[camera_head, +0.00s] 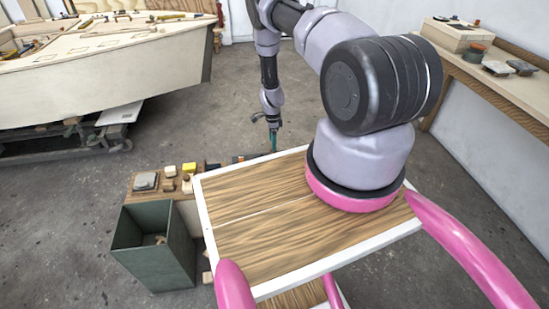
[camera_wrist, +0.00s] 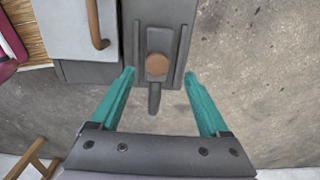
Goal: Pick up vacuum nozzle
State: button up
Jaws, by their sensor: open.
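My gripper (camera_wrist: 160,74) is open in the wrist view, with its two teal fingers spread wide and nothing held between them. A dark grey piece (camera_wrist: 177,18) with ridges, a round brown knob and a narrow dark end lies just ahead. Its narrow end reaches between the fingers, apart from both. I cannot tell for sure whether this piece is the vacuum nozzle. In the head view my gripper (camera_head: 273,142) points down at the far side of a wooden bench (camera_head: 188,205). The small dark items there (camera_head: 240,158) are partly hidden by my tray.
A dark green open bin (camera_head: 155,265) stands at the bench's near side. Small blocks, one yellow (camera_head: 189,168), lie on the bench top. A plywood hull (camera_head: 100,70) stands at the left. A side bench (camera_head: 500,85) runs along the right wall. The concrete floor between is clear.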

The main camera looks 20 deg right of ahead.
notch_tip(320, 180, down, 5)
jog(key=shift+s+d+r, duration=0.1)
jog(key=shift+s, duration=0.05)
grip_shut()
